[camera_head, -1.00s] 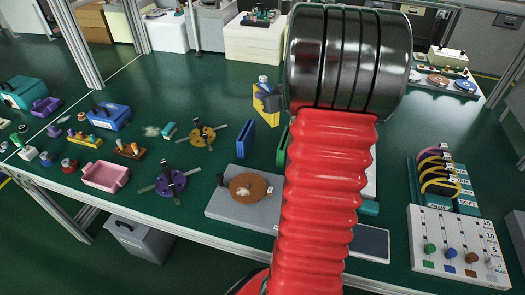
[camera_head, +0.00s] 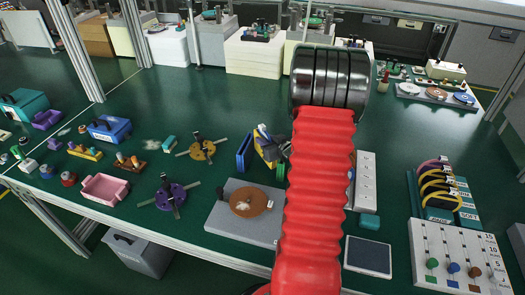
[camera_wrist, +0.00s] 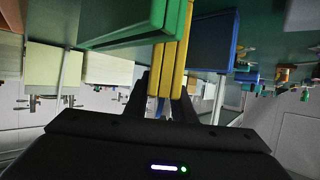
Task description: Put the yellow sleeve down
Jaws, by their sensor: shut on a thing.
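The yellow sleeve (camera_head: 264,153) is an upright slab, standing between a blue sleeve (camera_head: 244,152) on its left and a green sleeve (camera_head: 281,170) on its right. My gripper (camera_head: 279,147) is shut on it, partly hidden behind my red arm. In the wrist view, the yellow sleeve (camera_wrist: 179,52) sits between the dark fingers (camera_wrist: 166,102). The green sleeve (camera_wrist: 135,30) is close beside it on the left, and the blue sleeve (camera_wrist: 214,42) is to its right with a gap. I cannot tell whether the yellow sleeve's bottom touches the green table.
A grey block with a brown disc (camera_head: 250,202) lies in front. A white slotted strip (camera_head: 366,182) and a teal block (camera_head: 369,221) are right of my arm. The table behind the sleeves is clear.

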